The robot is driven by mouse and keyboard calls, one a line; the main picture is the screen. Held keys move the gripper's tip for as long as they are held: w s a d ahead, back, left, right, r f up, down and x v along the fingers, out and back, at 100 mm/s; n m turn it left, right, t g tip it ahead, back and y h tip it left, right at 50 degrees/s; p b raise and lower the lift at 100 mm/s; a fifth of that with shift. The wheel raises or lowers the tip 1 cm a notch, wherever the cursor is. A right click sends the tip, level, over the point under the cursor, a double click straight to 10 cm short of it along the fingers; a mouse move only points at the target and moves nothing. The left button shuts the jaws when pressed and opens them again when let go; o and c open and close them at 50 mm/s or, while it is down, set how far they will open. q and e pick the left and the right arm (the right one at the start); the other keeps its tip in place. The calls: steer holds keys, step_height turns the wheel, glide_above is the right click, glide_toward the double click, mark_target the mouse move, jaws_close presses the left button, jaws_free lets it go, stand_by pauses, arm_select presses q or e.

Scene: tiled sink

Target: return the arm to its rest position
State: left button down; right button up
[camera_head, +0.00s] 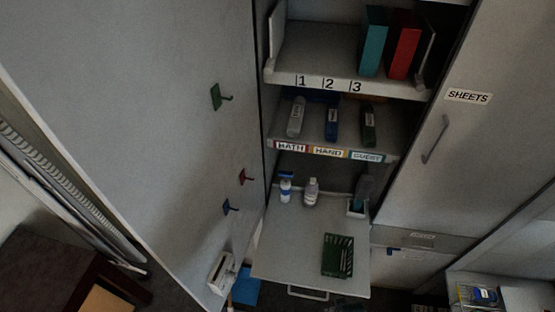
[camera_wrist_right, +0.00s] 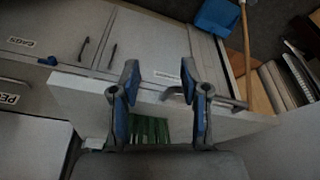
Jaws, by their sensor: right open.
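My right gripper (camera_wrist_right: 161,72) shows in the right wrist view. Its two blue-padded fingers are spread apart with nothing held between them. Beyond and below the fingertips is part of a green basket (camera_wrist_right: 150,129), partly hidden by the gripper. The same basket (camera_head: 338,255) stands on the pale pull-out shelf (camera_head: 290,252) in the head view. The gap between gripper and shelf is hard to judge. Neither gripper can be made out in the head view, and my left gripper is in no view.
A tall cabinet door (camera_head: 150,120) with coloured hooks stands open at left. Bottles (camera_head: 311,192) stand at the shelf's back. Upper shelves hold binders (camera_head: 404,50) and rolled items (camera_head: 332,122). A closed SHEETS door (camera_head: 480,150) is at right. A blue bin (camera_head: 245,287) stands low left.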

steer(key=s+f+g+b, duration=0.1)
steer(key=s+f+b, duration=0.1)
steer(key=f, duration=1)
steer(key=s+f+b, duration=0.2)
steer(key=f, duration=1.1)
arm_select(q)
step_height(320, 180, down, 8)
steer(key=b, duration=0.3)
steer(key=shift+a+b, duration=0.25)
steer(key=shift+b, duration=0.1)
arm_select(e)
steer(key=s+d+f+g, duration=0.1)
steer(key=s+d+f, duration=0.1)
steer(key=s+f, duration=1.5)
steer(key=shift+d+f, duration=0.2)
steer(key=shift+d, duration=0.1)
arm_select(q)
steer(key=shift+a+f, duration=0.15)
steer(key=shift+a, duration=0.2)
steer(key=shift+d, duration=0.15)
arm_select(e)
steer(key=shift+d, duration=0.1)
